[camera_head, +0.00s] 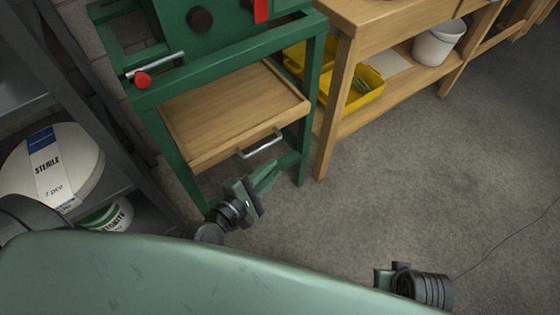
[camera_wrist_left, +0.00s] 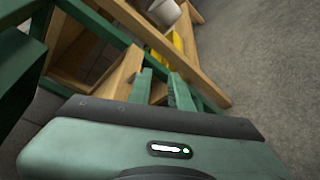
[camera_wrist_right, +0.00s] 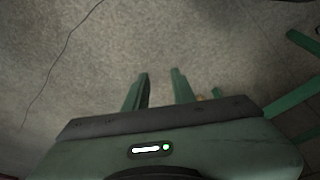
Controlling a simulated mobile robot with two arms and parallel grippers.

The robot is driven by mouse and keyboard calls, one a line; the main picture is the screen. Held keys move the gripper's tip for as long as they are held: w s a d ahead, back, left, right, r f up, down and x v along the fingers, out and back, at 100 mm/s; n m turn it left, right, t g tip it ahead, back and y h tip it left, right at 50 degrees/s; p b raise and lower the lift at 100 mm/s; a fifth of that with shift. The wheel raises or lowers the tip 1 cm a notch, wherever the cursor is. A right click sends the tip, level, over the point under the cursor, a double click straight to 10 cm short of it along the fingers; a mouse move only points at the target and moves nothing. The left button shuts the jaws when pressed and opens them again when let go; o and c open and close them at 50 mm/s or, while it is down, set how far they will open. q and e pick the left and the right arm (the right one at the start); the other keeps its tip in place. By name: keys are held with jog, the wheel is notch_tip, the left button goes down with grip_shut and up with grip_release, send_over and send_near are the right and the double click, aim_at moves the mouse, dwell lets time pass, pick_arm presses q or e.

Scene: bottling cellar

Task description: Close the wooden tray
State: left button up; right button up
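The wooden tray (camera_head: 232,108) is a shallow light-wood drawer in a green metal frame (camera_head: 172,150). It sticks out of the frame toward me. Its metal bar handle (camera_head: 260,144) is on the front face, toward the right. My left gripper (camera_head: 271,172) is in front of and below the handle, apart from it. Its fingers show a gap with nothing between them in the left wrist view (camera_wrist_left: 160,76). My right gripper (camera_head: 383,277) is low at the right over the floor, its fingers mostly hidden in the head view. In the right wrist view (camera_wrist_right: 160,78) they are apart and empty.
A wooden bench (camera_head: 345,100) with yellow bins (camera_head: 350,92) and a white bucket (camera_head: 438,44) stands right of the frame. A grey shelf (camera_head: 118,180) with a white drum (camera_head: 80,165) is at the left. The floor (camera_head: 420,170) at the right is clear except for a thin cable.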

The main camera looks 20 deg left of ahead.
pick_arm(q)
jog(key=x, duration=0.4)
jog(key=shift+w+a+f, duration=0.15)
jog(key=shift+a, duration=0.2)
grip_shut()
pick_arm(e)
jog(key=shift+s+a+r, duration=0.25)
jog(key=shift+a+r, duration=0.15)
jog(key=shift+r, duration=0.2)
jog(key=shift+w+a+r, duration=0.2)
jog(key=shift+w, duration=0.2)
jog(key=shift+s, duration=0.2)
pick_arm(q)
grip_release()
pick_arm(e)
jog(key=shift+s+d+f, duration=0.1)
jog(key=shift+s+f, duration=0.05)
jog(key=shift+s, duration=0.05)
